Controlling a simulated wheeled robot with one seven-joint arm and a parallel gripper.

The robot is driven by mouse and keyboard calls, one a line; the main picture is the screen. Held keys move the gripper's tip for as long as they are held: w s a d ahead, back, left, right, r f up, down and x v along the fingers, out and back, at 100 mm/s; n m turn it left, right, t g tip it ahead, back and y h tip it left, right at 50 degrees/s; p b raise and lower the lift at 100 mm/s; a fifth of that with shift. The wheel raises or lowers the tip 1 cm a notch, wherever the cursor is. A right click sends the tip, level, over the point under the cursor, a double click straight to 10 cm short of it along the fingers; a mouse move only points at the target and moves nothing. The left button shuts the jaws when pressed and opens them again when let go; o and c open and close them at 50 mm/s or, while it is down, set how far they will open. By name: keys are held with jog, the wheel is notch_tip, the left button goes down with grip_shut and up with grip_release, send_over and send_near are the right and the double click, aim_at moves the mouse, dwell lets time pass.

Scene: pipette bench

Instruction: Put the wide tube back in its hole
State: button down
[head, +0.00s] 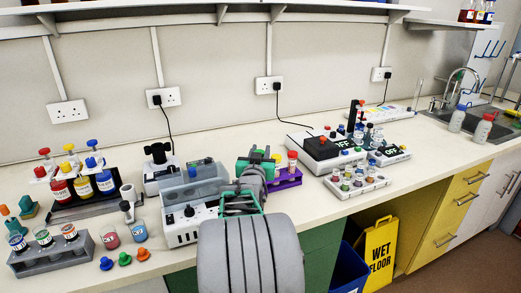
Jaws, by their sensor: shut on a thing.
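My gripper (262,160) is at the middle of the bench, at the left end of a small purple rack (290,179). My arm comes up from the bottom and hides most of the fingers. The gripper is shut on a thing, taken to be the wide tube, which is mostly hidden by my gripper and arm. A red-capped tube (292,161) with a pale body stands upright at the rack, just right of the gripper. The rack's left part and its holes are hidden, so I cannot tell whether the held tube touches the rack.
A grey-white water bath (190,218) stands close on the left. A pale rack (357,182) of several capped vials and a black-topped device (322,148) stand to the right. Bottles, beakers and loose caps (124,258) fill the left bench. Bare bench lies toward the sink.

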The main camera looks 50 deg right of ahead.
jog(key=shift+f, duration=0.55)
jog(key=shift+f+b, duration=0.8)
jog(key=shift+b, duration=0.45)
jog(key=c, duration=1)
grip_release()
